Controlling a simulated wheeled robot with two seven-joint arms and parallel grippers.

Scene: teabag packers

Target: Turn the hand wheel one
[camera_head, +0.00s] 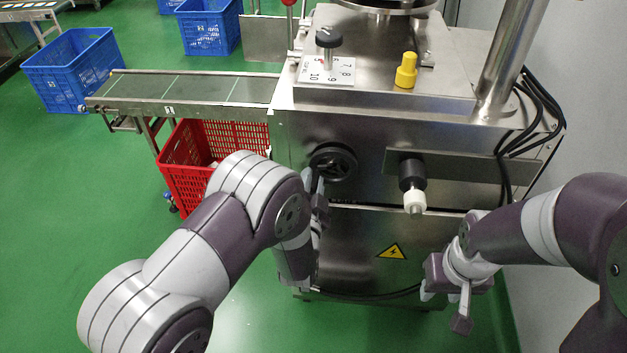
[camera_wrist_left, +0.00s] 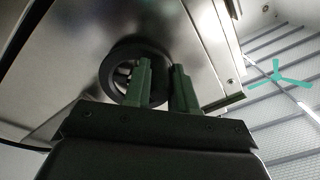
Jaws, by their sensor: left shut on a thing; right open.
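The hand wheel (camera_head: 334,162) is a black round wheel on the front of the steel machine. It also shows in the left wrist view (camera_wrist_left: 107,72) as a dark ring. My left gripper (camera_head: 315,186) is at the wheel's left lower side, its fingers shut on the wheel's rim. In the left wrist view its two green-grey fingers (camera_wrist_left: 163,86) reach up to the wheel, one overlapping the ring and one at its right edge. The exact contact is hidden. My right gripper (camera_head: 443,305) is open and empty, low in front of the machine at the right.
A black and white knob (camera_head: 413,186) sticks out right of the wheel. A numbered dial plate (camera_head: 327,71) and a yellow knob (camera_head: 406,70) are on top. A red crate (camera_head: 185,172) stands left under the conveyor (camera_head: 190,88). Black cables (camera_head: 541,105) hang at the right.

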